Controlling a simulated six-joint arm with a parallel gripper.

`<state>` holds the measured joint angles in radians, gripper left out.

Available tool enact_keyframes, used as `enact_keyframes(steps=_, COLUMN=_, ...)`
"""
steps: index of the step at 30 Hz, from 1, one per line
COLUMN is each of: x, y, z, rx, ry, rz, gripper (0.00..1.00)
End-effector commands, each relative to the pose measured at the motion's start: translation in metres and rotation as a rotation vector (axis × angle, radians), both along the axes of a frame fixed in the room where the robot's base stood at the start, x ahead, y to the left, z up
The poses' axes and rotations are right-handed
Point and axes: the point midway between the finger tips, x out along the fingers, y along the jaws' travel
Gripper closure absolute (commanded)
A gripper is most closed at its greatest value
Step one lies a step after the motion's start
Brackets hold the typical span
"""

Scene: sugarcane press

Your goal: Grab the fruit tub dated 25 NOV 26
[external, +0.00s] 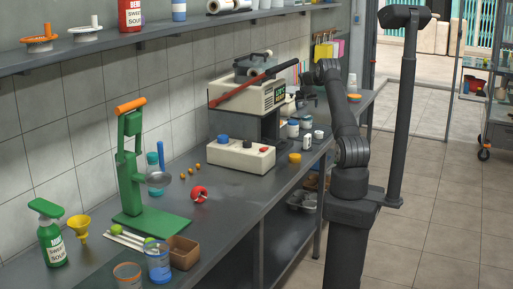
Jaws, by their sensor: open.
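No date can be read on any container in the external view, so I cannot tell which is the tub dated 25 NOV 26. A clear tub with an orange rim (127,276) and a blue-rimmed tub (158,263) with a printed label stand at the bench's front end. White jars (293,129) and a small yellow tub (295,158) stand near the machine. My gripper (306,82) is small and dark at the far end of the bench, beside the machine, far from the front tubs. It is open, and I see nothing held in it.
A green press (140,170), a brown box (183,252), a green spray bottle (48,234) and a yellow funnel (79,227) crowd the front. A red ring (199,193) lies mid-bench. The cream machine (247,95) and button box (240,156) stand farther back. Bare bench lies right of the ring.

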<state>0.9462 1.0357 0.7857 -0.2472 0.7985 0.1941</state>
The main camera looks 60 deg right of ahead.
Motion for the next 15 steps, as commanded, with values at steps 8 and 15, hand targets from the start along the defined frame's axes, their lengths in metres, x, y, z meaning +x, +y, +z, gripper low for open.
enact_keyframes(steps=8, x=0.007, y=-0.024, z=-0.041, rx=0.0, ry=0.0, rz=0.001, gripper=0.13)
enact_keyframes(steps=15, x=0.011, y=-0.036, z=-0.061, rx=0.0, ry=-0.001, rz=0.001, gripper=0.13)
